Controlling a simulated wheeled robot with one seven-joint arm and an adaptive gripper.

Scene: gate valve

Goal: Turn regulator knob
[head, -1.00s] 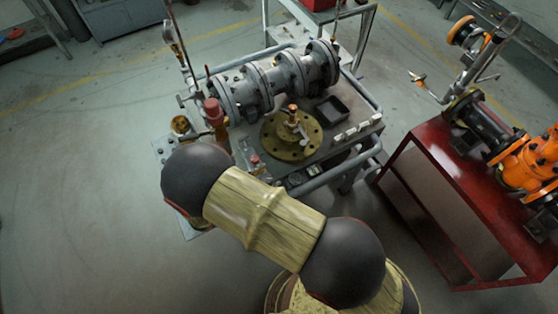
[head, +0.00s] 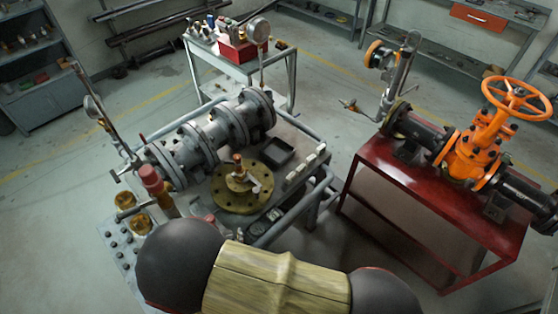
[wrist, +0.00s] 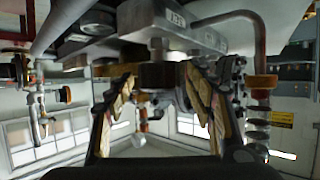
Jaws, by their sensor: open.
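A red-capped upright knob (head: 150,180) stands at the left end of the grey flanged pipe assembly (head: 200,145) in the head view. It may be the regulator knob; I cannot be sure. My gripper (wrist: 160,100) shows in the wrist view with its two fingers apart. A dark, blocky fitting (wrist: 160,75) under a pale labelled body (wrist: 172,22) appears between or beyond the fingers. I cannot tell whether they touch it. A reddish fitting (wrist: 262,84) on a bent pipe is to the right. In the head view my gripper does not show; my arm fills the bottom.
A brass flange (head: 238,200) and a black tray (head: 266,152) sit on the bench. A red stand (head: 400,205) with an orange valve (head: 475,150) is at the right. A cart with a red box (head: 240,48) stands behind. Floor is open at the left.

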